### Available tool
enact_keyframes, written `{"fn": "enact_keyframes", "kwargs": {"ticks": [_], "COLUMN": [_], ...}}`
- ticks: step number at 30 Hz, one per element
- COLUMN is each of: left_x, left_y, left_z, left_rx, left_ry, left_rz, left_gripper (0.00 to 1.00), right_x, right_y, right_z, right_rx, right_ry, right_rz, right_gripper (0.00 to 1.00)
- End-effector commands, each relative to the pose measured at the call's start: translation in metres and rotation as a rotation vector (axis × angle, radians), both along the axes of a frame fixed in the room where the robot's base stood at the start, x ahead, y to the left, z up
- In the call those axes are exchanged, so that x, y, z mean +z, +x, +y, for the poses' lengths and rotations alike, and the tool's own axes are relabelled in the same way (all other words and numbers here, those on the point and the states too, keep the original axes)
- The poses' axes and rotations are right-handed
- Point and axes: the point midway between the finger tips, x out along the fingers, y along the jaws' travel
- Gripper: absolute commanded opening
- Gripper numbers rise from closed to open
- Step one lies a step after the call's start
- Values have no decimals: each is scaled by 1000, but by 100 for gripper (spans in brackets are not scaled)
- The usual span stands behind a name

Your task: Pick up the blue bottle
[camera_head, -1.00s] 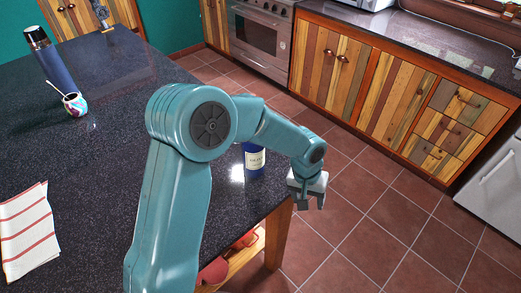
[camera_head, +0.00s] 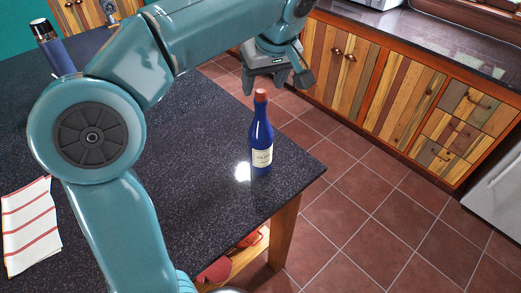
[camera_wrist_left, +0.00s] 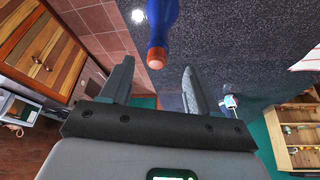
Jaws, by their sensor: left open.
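The blue bottle (camera_head: 261,139) stands upright on the dark speckled counter (camera_head: 200,130), near its right edge. It has a red-orange cap and a cream label. My left gripper (camera_head: 277,84) is above and behind the bottle in the head view, open and empty, apart from it. In the left wrist view the bottle (camera_wrist_left: 162,22) comes in from the top, its cap pointing toward the gap between the two open fingers (camera_wrist_left: 157,85). The bottle's base is cut off there. My right gripper is not in view.
A striped cloth (camera_head: 30,228) lies on the counter at the left. A dark blue flask (camera_head: 54,50) stands at the far left, partly behind my arm. Wooden cabinets (camera_head: 385,80) stand across the tiled floor. The counter around the bottle is clear.

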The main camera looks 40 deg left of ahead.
Motion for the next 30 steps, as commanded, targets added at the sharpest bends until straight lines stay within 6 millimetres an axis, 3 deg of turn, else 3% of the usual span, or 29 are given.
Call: {"fn": "enact_keyframes", "kwargs": {"ticks": [3,10,18,26,30], "left_x": [-19,-36,-73,-77,-76], "left_y": [3,7,13,14,14], "left_z": [7,12,23,25,24], "left_rx": [-1,-4,-6,-7,-7], "left_ry": [1,-1,-2,-1,-1], "left_rz": [4,3,3,0,0], "left_gripper": [61,61,61,61,19], "right_x": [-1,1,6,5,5], "right_y": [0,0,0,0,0], "right_z": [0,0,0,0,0], "right_rx": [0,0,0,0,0], "right_ry": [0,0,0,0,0], "right_rz": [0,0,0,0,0], "right_gripper": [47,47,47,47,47]}}
